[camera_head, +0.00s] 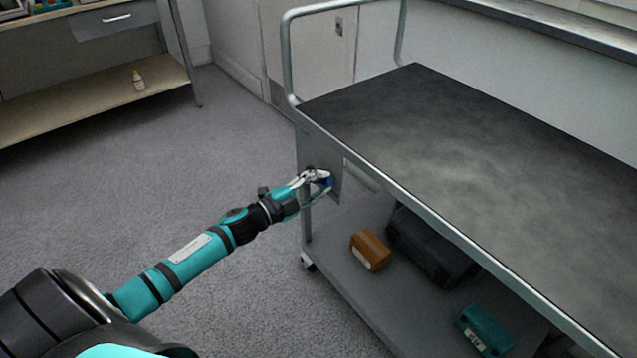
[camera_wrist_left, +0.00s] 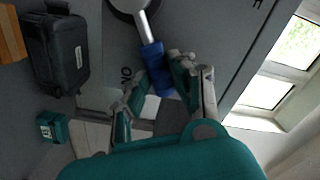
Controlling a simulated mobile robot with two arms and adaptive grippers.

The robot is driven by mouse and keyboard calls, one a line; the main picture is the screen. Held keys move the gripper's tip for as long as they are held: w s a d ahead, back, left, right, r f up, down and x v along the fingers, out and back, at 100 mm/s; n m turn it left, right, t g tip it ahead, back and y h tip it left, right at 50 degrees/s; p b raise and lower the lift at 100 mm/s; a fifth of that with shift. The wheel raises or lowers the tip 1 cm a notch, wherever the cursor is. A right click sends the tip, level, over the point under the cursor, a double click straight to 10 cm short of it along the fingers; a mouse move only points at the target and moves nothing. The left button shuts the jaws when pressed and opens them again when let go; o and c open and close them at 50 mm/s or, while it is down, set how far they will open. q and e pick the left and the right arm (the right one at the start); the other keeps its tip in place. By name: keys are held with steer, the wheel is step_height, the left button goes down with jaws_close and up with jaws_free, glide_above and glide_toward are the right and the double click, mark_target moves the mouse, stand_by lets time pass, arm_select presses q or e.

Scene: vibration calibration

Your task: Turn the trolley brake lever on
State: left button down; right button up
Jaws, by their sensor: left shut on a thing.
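The trolley (camera_head: 335,125) stands right of centre in the head view, with a grey panel on its near left end. The brake lever is on that panel. Its blue grip (camera_head: 329,182) is small and partly hidden by the fingers there. In the left wrist view, the blue grip (camera_wrist_left: 153,60) and silver shaft run down from a round hub (camera_wrist_left: 124,4). The grip lies just right of the "ON" marking; a letter "F" shows farther right. My left gripper (camera_head: 322,178) is shut on the blue grip, one finger on each side in the wrist view (camera_wrist_left: 158,80). My right gripper is out of view.
The lower shelf holds an orange-brown box (camera_head: 370,250), a black case (camera_head: 430,245) and a teal box (camera_head: 485,330). The dark top (camera_head: 480,150) is bare. A workbench (camera_head: 95,95) stands back left. The carpet between is clear.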

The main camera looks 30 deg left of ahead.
arm_select(q)
steer(key=shift+f, duration=0.15)
steer(key=c, duration=1.1)
jaws_free()
steer(key=shift+s, duration=0.15)
steer(key=v, duration=1.1)
steer(key=shift+s+a, duration=0.15)
steer(key=shift+s, duration=0.2)
